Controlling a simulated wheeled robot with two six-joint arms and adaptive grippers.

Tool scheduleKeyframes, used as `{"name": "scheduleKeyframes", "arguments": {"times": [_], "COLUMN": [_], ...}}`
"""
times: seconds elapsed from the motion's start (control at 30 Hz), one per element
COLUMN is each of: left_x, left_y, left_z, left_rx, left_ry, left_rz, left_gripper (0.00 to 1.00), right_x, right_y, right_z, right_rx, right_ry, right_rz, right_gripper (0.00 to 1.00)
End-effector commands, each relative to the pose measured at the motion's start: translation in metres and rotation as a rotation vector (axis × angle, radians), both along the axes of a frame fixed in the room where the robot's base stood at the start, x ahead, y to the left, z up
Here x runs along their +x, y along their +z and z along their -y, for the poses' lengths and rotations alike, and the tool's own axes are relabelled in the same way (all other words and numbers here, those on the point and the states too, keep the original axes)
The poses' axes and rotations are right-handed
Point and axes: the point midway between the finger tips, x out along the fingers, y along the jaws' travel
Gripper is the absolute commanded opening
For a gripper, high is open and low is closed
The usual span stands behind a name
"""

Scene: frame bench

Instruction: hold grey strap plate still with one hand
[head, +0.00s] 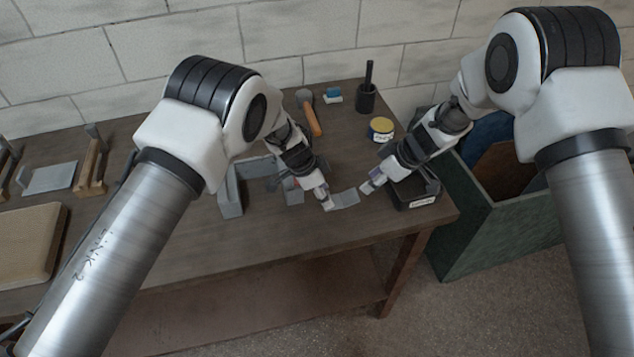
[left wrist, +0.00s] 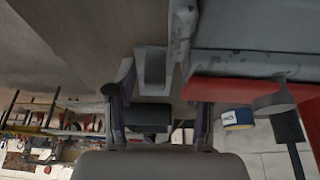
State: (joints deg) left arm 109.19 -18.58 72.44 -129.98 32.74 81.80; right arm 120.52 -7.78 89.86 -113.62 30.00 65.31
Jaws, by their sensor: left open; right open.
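The grey strap plate (head: 346,198) is a small flat piece near the front edge of the bench in the head view. My left gripper (head: 327,202) is open, with its fingertips at the plate's left end. My right gripper (head: 367,188) is open, just off the plate's right end. Whether either touches the plate cannot be told. In the left wrist view a pale grey piece (left wrist: 152,50) shows beyond the open fingers; I cannot tell if it is the plate.
A grey angled frame (head: 231,193) stands left of my left gripper. A dark labelled box (head: 420,201) lies under my right arm. A green bin (head: 480,225) is right of the bench.

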Motion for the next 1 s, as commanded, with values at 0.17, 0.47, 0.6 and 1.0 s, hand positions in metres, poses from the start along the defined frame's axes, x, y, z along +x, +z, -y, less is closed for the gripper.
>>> {"name": "scheduleKeyframes", "arguments": {"times": [0.17, 0.47, 0.6, 1.0], "left_x": [0.0013, 0.0011, 0.0009, 0.0005], "left_y": [-0.0122, -0.0125, -0.0127, -0.013], "left_z": [0.0052, 0.005, 0.0051, 0.005], "left_rx": [-0.001, 0.0, 0.0, 0.0], "left_ry": [-0.001, -0.001, -0.001, -0.001], "left_rz": [0.001, 0.0, -0.001, -0.001], "left_gripper": [0.52, 0.17, 0.0, 0.0], "right_x": [0.0001, 0.0001, 0.0001, 0.0001], "right_y": [0.0005, 0.0003, 0.0003, 0.0002], "right_z": [0.0001, 0.0001, 0.0001, 0.0001], "right_rx": [0.0, 0.0, 0.0, 0.0], "right_ry": [0.0, 0.0, 0.0, 0.0], "right_rz": [0.0, 0.0, 0.0, 0.0], "right_gripper": [0.42, 0.42, 0.42, 0.42]}}
